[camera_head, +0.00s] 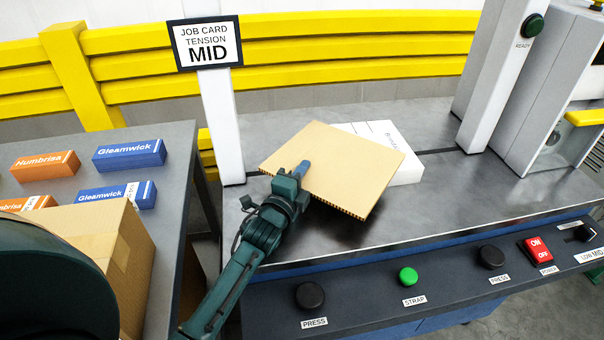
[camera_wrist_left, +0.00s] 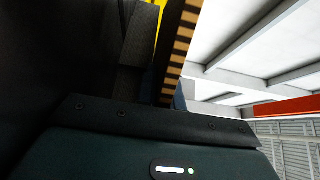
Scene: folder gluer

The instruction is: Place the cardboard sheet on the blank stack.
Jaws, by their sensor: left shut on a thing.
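The tan cardboard sheet (camera_head: 340,170) is held by my left gripper (camera_head: 303,168) at its near left edge, over the steel worktop. In the left wrist view its corrugated edge (camera_wrist_left: 177,45) stands at the jaws. The blank stack (camera_head: 404,165) is a white block on the worktop, with a printed label on top. The sheet covers most of the stack in the head view. I cannot tell whether the sheet touches it. My right gripper is not in view.
The steel worktop (camera_head: 290,110) is clear at its back. A white post with a job card sign (camera_head: 207,43) stands left. A control panel with press buttons (camera_head: 310,295) runs along the front. A table at left holds blue and orange cartons (camera_head: 130,154) and a cardboard box (camera_head: 110,240).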

